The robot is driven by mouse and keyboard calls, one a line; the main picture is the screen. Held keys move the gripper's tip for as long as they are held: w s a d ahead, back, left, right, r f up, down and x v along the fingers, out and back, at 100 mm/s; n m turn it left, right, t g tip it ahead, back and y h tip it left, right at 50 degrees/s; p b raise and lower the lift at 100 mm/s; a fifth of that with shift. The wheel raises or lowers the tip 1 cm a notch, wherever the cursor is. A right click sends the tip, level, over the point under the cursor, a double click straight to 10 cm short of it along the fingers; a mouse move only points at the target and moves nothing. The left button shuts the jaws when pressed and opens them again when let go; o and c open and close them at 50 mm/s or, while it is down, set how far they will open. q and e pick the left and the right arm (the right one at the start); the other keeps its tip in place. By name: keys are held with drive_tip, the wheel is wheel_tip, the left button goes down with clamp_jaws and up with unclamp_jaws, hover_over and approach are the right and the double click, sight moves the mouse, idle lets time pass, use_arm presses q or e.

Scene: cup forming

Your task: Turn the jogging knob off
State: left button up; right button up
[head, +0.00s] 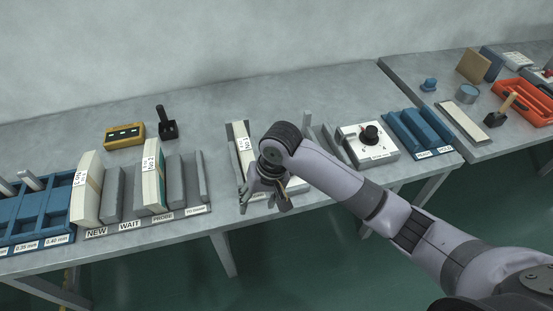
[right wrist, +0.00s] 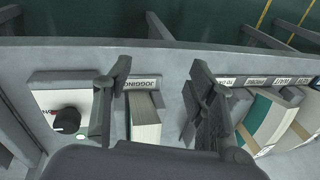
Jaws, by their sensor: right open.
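The black jogging knob (head: 370,133) sits on a white control box (head: 352,151) on the right part of the near table. In the right wrist view the knob (right wrist: 67,120) shows at the left, on its white box (right wrist: 45,99). My right gripper (head: 264,204) is open, left of the box and over the table's front part. Its spread fingers (right wrist: 160,75) frame the slot labelled JOGGING, where a paper stack (right wrist: 145,112) stands. The gripper is apart from the knob. I cannot read the knob's setting. My left gripper is not in view.
Labelled slots with paper stacks (head: 153,176) stand left of my gripper. Blue trays (head: 418,130) stand right of the control box. My right forearm crosses the table's front edge.

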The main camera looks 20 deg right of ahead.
drive_tip(key=w+d+r+m+h, duration=0.3)
drive_tip(key=w+d+r+m, duration=0.5)
drive_tip(key=w+d+r, duration=0.5)
drive_tip(key=shift+g, duration=0.4)
drive_tip(key=f, duration=0.5)
drive_tip(key=a+f+p, duration=0.1)
drive_tip(key=f, duration=0.5)
drive_tip(key=s+f+p, duration=0.1)
drive_tip(key=f, duration=0.4)
drive_tip(key=shift+a+f, duration=0.2)
drive_tip(key=shift+f, duration=0.15)
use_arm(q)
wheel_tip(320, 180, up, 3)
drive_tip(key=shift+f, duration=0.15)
use_arm(e)
drive_tip(key=shift+c, duration=0.5)
